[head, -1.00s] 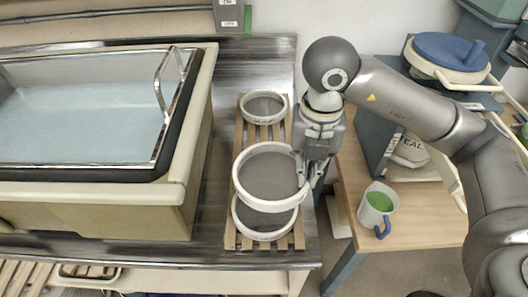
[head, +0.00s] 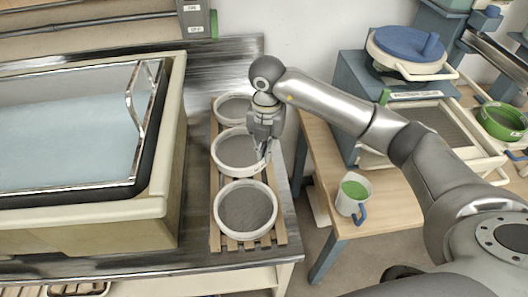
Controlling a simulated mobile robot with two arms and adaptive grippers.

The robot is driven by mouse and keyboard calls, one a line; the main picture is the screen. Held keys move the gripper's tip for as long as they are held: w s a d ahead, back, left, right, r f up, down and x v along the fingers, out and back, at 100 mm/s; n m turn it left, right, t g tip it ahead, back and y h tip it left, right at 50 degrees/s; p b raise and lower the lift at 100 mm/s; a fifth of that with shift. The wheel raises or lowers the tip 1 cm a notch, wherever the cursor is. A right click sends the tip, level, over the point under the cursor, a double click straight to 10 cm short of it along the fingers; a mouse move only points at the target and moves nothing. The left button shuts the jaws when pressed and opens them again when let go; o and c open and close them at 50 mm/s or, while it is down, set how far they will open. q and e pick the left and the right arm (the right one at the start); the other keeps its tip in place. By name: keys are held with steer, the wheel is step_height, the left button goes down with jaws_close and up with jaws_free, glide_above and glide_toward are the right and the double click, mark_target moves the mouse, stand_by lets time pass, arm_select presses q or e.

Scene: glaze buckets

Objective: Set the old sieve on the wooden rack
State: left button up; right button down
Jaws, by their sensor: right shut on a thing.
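Three round sieves with white rims and grey mesh are in line at the wooden rack, which has pale slats (head: 247,244). My right gripper (head: 264,150) is shut on the right rim of the middle sieve (head: 237,154). This sieve is between the back sieve (head: 232,108) and the front sieve (head: 245,208), looks level, and is over the rack's middle. I cannot tell if it touches the slats. The gripper partly hides its right rim. No label tells which sieve is the old one. My left gripper is not in view.
A large basin of water (head: 70,130) stands close on the rack's left. On the right, a wooden table (head: 372,205) holds a mug with green contents (head: 354,194). A blue-lidded container (head: 408,48) and a green bowl (head: 502,122) are farther right.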

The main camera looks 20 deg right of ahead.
steer(key=shift+w+f, duration=0.45)
steer(key=shift+f, duration=0.05)
step_height(320, 180, down, 3)
steer(key=shift+w+r+p, duration=0.1)
steer(key=shift+w+p, duration=0.05)
steer(key=shift+p, duration=0.95)
steer(key=shift+f, duration=0.35)
steer(key=shift+f, duration=0.1)
steer(key=shift+f, duration=0.15)
steer(key=c, duration=1.6)
jaws_free()
steer(key=shift+d, duration=0.1)
